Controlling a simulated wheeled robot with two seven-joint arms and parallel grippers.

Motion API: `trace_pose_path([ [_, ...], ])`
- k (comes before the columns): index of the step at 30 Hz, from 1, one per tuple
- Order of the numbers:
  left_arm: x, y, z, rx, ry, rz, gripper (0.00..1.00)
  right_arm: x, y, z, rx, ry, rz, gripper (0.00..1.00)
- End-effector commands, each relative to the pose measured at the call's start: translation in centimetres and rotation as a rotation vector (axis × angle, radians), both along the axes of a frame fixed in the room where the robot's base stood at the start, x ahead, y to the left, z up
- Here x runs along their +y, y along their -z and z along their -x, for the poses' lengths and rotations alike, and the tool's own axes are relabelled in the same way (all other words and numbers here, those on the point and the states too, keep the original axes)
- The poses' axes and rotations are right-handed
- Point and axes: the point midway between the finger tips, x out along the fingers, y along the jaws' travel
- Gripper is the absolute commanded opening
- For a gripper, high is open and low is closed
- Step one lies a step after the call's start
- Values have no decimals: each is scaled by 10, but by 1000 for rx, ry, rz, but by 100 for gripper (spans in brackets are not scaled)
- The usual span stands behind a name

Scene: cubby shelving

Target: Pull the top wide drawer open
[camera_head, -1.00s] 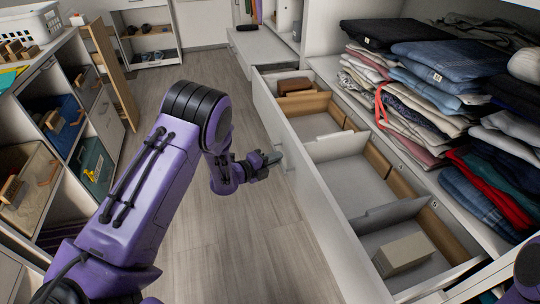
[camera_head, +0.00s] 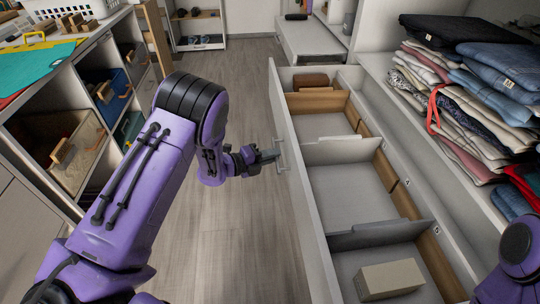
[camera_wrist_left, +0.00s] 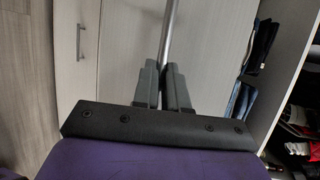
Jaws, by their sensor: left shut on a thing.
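The wide drawer (camera_head: 301,204) stands pulled out from the shelving on the right, and its dividers and contents show from above. My left gripper (camera_head: 268,156) is at the outer face of its front panel, at the bar handle (camera_head: 281,157). In the left wrist view the fingers of my left gripper (camera_wrist_left: 161,80) are shut on the metal bar handle (camera_wrist_left: 167,35), which runs up between them. The pale drawer front (camera_wrist_left: 125,50) fills the middle of that view. Part of my right arm shows at the lower right in the head view, but its gripper does not.
Inside the drawer are a brown box (camera_head: 310,81) and a beige box (camera_head: 389,279). Folded clothes (camera_head: 470,95) lie on the shelf at right. A cubby unit with bins (camera_head: 72,150) stands at left. The wooden floor (camera_head: 235,240) between is clear.

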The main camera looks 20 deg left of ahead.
Motion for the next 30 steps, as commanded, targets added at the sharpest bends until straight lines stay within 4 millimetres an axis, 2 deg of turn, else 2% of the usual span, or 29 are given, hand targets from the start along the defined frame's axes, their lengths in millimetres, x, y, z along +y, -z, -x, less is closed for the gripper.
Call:
trace_pose_path([
  [12, 0, 1, 2, 4, 6, -1, 0, 0, 0, 0, 0, 0, 0, 43],
  [13, 0, 1, 2, 4, 6, -1, 16, 0, 0, 0, 0, 0, 0, 43],
  [15, 0, 1, 2, 4, 6, -1, 38, 0, 0, 0, 0, 0, 0, 43],
  [25, 2, 0, 3, 1, 3, 0, 38, 0, 0, 0, 0, 0, 0, 43],
  [30, 21, -7, 28, 3, -1, 1, 38, 0, -2, 0, 0, 0, 0, 43],
])
